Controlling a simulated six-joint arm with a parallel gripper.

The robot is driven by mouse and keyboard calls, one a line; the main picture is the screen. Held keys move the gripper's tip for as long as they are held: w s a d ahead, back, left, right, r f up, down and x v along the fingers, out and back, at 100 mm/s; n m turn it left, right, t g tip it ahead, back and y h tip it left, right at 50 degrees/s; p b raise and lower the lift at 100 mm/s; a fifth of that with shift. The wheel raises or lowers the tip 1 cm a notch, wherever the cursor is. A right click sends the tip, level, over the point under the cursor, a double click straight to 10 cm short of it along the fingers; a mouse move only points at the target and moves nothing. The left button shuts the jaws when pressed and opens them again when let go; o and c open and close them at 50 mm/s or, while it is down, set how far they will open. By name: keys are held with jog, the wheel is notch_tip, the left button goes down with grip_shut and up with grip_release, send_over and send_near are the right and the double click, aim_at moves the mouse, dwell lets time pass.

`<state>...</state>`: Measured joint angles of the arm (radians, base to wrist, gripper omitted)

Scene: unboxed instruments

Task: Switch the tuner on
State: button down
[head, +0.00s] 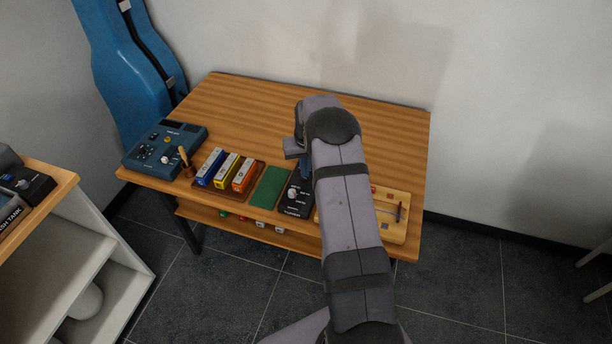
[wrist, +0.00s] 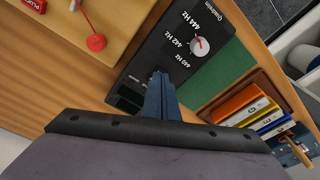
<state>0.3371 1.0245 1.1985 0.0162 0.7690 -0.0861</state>
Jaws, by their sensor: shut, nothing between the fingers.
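The tuner (head: 293,198) is a dark flat box near the table's front edge, partly hidden by my arm in the head view. In the wrist view the tuner (wrist: 165,45) shows a white dial with a red pointer (wrist: 199,46), beside markings 440, 442 and 444 Hz. A dark display window (wrist: 128,99) is partly hidden by my fingers. My gripper (wrist: 159,76) is shut and empty, with its blue-grey fingertips over the tuner between the display and the dial. Contact cannot be told. In the head view my gripper (head: 305,172) is over the tuner's far end.
A green mat (head: 269,187) lies left of the tuner, then a brown tray (head: 258,189) with blue, yellow and orange boxes. A blue device (head: 163,148) stands at the far left. A light wooden board (head: 397,228) lies right. The table's back (head: 250,100) is clear.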

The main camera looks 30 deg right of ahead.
jog(key=shift+f+b, duration=0.45)
jog(key=shift+f, duration=0.2)
dwell(0.6)
jog(key=shift+r, duration=0.15)
notch_tip(320, 180, up, 7)
jog(key=p, duration=0.4)
dwell(0.5)
